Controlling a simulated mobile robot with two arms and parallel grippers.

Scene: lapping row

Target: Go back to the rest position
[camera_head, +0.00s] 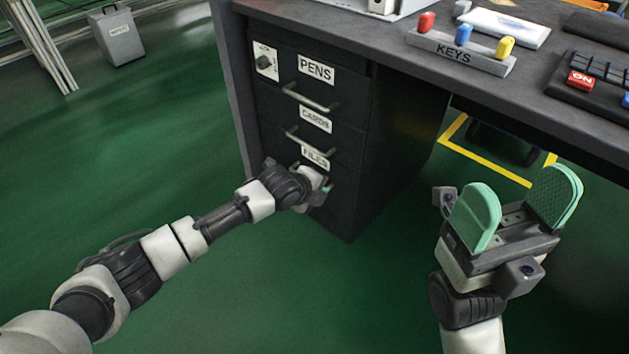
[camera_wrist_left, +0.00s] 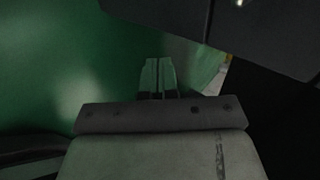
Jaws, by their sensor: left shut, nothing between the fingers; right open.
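My left arm reaches in from the left in the head view. My left gripper (camera_head: 321,190) is at the lower part of the dark drawer cabinet (camera_head: 380,150), by the FILES label (camera_head: 315,157). In the left wrist view the fingers of my left gripper (camera_wrist_left: 158,78) are together with nothing between them, over green floor. My right gripper (camera_head: 520,208) is open and empty at the right, its green pads apart, in front of the space under the desk. I cannot tell whether my left gripper touches the cabinet.
The desk (camera_head: 400,58) carries a KEYS rack (camera_head: 458,52) with red, blue and yellow tags, and a dark panel with a red ON button (camera_head: 580,81). Drawers with PENS (camera_head: 316,70) and CARDS (camera_head: 315,119) labels look closed. A grey bin (camera_head: 118,38) stands far left.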

